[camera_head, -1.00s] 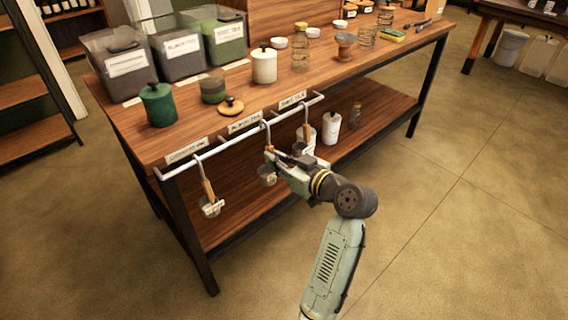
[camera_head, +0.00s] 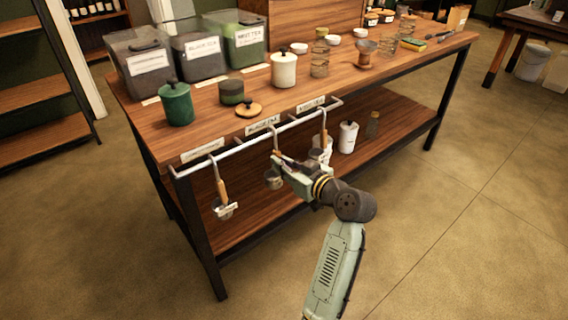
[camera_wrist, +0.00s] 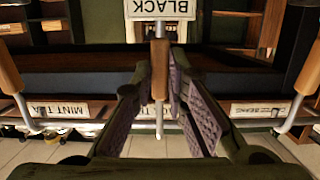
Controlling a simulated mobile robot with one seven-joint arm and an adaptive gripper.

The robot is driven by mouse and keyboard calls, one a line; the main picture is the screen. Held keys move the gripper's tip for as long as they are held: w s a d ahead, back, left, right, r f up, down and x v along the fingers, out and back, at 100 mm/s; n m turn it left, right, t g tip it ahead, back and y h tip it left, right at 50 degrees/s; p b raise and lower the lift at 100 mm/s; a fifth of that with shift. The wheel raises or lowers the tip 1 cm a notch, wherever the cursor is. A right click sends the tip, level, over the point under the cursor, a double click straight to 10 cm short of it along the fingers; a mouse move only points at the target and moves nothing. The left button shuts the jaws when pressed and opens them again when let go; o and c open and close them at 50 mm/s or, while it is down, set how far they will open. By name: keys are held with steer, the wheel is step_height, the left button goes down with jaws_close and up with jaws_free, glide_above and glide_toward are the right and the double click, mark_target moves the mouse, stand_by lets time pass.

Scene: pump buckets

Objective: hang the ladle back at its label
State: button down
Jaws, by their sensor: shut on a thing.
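The middle ladle has a wooden handle (camera_wrist: 159,70), a metal hook and a tag reading BLACK; its cup (camera_head: 272,180) hangs low in the head view. My gripper (camera_wrist: 166,88) is shut on the handle, one jaw on each side; it also shows in the head view (camera_head: 281,163), in front of the table. The ladle is roughly upright, with its hook at the rail (camera_head: 247,138). I cannot tell whether the hook bears on the rail. The black tea label (camera_head: 262,127) is on the table edge just above this hook.
A ladle (camera_head: 222,190) hangs at the left under the coffee label (camera_head: 203,150). Another ladle (camera_head: 322,140) hangs close at the right under the mint tea label (camera_head: 311,104). The lower shelf (camera_head: 260,215) is below; a white canister (camera_head: 347,138) stands on it.

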steer(key=c, duration=1.5)
jaws_free()
